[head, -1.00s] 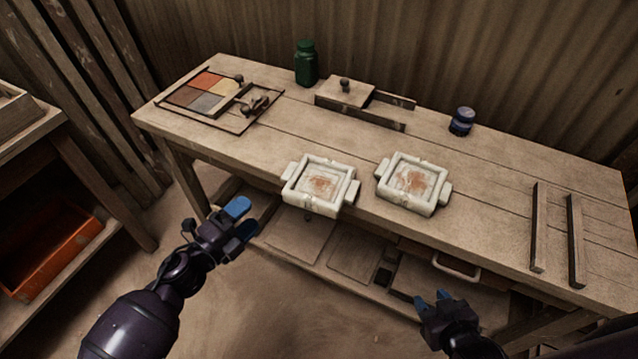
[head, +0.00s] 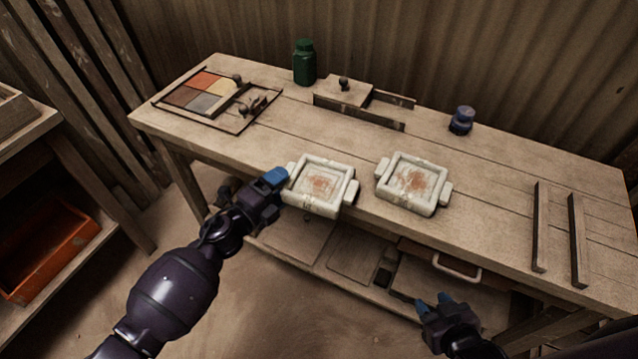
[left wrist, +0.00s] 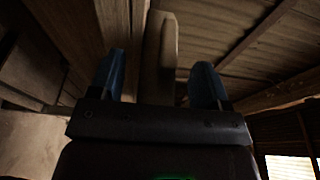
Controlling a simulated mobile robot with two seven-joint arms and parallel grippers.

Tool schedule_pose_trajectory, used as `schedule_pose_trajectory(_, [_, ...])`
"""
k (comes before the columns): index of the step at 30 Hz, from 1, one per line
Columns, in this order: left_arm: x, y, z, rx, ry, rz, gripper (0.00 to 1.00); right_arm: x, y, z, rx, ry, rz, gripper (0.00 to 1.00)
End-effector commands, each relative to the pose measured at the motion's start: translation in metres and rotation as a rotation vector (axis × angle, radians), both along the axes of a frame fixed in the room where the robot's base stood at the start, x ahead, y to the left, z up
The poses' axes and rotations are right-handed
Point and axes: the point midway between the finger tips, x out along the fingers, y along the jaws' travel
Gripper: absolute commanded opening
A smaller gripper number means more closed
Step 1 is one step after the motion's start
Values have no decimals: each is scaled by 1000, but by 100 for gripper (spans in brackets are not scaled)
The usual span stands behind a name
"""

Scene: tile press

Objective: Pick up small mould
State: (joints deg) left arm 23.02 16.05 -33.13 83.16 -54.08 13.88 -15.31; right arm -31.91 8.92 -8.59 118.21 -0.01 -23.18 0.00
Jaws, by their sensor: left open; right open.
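Two white, square-framed moulds with side lugs and reddish-brown residue inside lie along the bench's front edge. They look close in size, and I cannot tell surely which is the small one. The left mould (head: 345,192) sits at the front edge. The right mould (head: 432,207) is a short way to its right. My left gripper (head: 273,182) is open at the left mould's left lug. In the left wrist view, a pale upright piece (left wrist: 161,50), likely that lug, shows between the open blue fingers. My right gripper (head: 434,304) is open and empty, low in front of the bench.
The wooden bench (head: 480,165) holds a coloured tile tray (head: 196,93), a green jar (head: 304,62), a wooden block with a knob (head: 343,93), a dark blue pot (head: 461,120) and two dark rails (head: 540,228). An orange crate (head: 48,256) stands on a shelf at left.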

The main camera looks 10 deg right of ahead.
Motion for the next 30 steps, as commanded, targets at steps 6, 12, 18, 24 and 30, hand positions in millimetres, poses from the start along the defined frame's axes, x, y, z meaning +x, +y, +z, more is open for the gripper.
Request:
schedule_pose_trajectory(6, [5, -7, 0, -1, 1, 0, 70, 0, 0, 0, 1, 0, -1, 43])
schedule_pose_trajectory(12, [5, -6, 0, -1, 1, 0, 61, -2, 1, -1, 6, 3, -6, 43])
schedule_pose_trajectory(18, [5, -6, 0, -1, 1, 0, 30, -3, 3, -1, 12, 5, -12, 43])
schedule_pose_trajectory(24, [5, -6, 0, -1, 1, 0, 0, -4, 3, -2, 13, 6, -13, 43])
schedule_pose_trajectory(30, [6, -7, 2, -4, 0, 0, 0, -4, 2, -2, 9, 6, -10, 43])
